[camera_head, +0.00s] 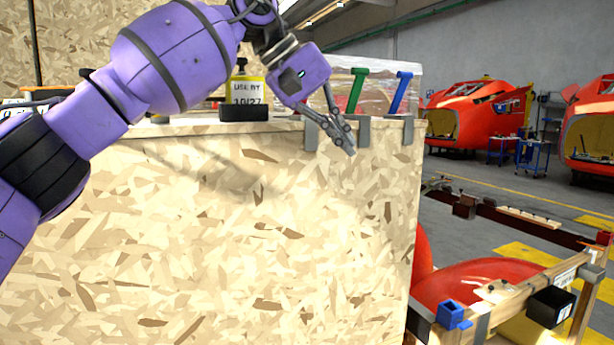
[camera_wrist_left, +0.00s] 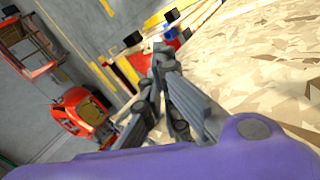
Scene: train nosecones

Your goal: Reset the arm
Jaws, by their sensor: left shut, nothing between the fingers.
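My left arm is purple and reaches in from the left of the head view, across the front of a chipboard box or bench (camera_head: 240,230). My left gripper (camera_head: 346,146) is shut and empty, in front of the box's upper edge near its right end, with its fingers pointing down and right. In the left wrist view the gripper (camera_wrist_left: 160,52) shows with its grey fingertips together and nothing between them. My right gripper is in neither view.
A wooden frame (camera_head: 545,285) with a red nosecone (camera_head: 475,280) stands at lower right. More red nosecones (camera_head: 478,115) stand behind on open floor.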

